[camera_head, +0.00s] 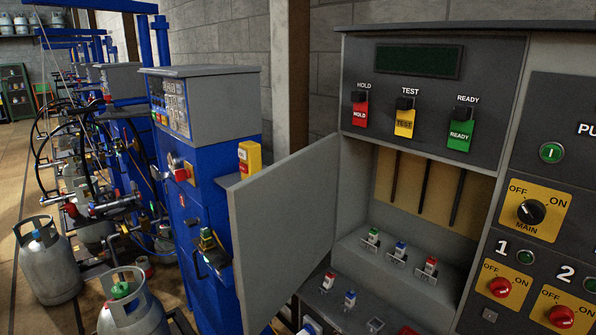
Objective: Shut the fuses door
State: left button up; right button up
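The fuses door (283,225) is a plain grey panel hinged on the left side of the grey electrical cabinet (352,160). It stands wide open, swung out to the left and toward me. Behind it the fuse compartment is exposed, with a tan back panel (438,193) and dark vertical slots. Neither of my grippers shows in this view.
Above the compartment are a dark display (418,61) and HOLD, TEST and READY switches. A panel with a main knob (531,211) and red knobs is at right. A blue machine (207,150) stands left of the door. Gas cylinders (47,262) stand on the floor at far left.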

aim_at(282, 216)
jog(key=i+j+z, duration=0.1)
jog(key=z, duration=0.4)
jog(key=j+z, duration=0.2)
jog(key=z, duration=0.25)
jog(key=i+j+z, duration=0.2)
jog(key=j+z, duration=0.15)
jog(key=j, duration=0.8)
jog(key=j+z, duration=0.3)
jog(key=j, duration=0.9)
jog(key=i, duration=0.05)
